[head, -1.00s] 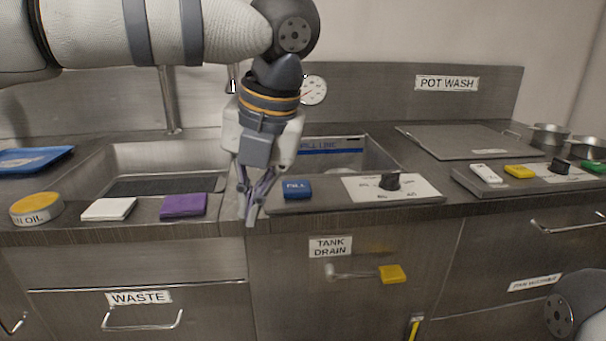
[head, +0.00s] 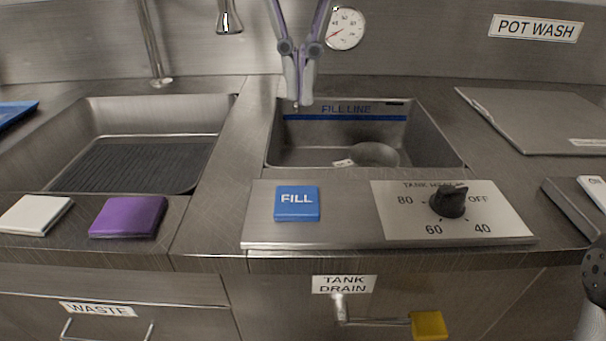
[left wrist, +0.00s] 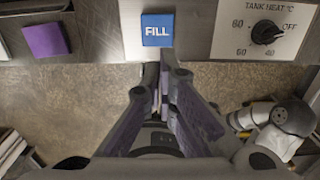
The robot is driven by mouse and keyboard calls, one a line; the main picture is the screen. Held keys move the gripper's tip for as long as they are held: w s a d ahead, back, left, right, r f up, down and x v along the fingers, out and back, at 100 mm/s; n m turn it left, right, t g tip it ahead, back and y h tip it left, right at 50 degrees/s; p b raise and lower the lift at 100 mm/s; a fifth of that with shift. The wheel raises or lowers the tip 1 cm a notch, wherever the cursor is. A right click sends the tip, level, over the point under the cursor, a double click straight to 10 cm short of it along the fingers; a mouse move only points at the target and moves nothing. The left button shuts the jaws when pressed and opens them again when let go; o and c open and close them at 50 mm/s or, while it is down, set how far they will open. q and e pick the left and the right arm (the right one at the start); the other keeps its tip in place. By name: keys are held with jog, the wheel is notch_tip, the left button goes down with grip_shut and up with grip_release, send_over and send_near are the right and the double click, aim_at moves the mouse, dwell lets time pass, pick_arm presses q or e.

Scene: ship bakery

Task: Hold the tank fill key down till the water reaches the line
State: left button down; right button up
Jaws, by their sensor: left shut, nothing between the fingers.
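The blue FILL key (head: 297,203) sits on a steel panel on the front edge of the tank (head: 440,150). It also shows in the left wrist view (left wrist: 158,29). A blue strip marked FILL LINE (head: 345,117) runs along the tank's back wall. I cannot make out a water surface; a round grey thing (head: 375,154) and a small white tag show low in the tank. My left gripper (head: 301,98) is shut and empty, raised above the counter. In the left wrist view its fingertips (left wrist: 160,68) appear just short of the key. My right gripper is out of view.
Right of the key is the tank heat dial (head: 448,201). Left are a purple pad (head: 128,216) and a white pad (head: 35,214). Below, the yellow-ended TANK DRAIN handle (head: 428,325) sticks out. A gauge (head: 345,28) is on the back wall.

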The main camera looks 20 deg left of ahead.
aim_at(301, 200)
pick_arm(q)
notch_tip(301, 200, down, 14)
jog(key=b, duration=0.3)
jog(key=shift+w, duration=0.15)
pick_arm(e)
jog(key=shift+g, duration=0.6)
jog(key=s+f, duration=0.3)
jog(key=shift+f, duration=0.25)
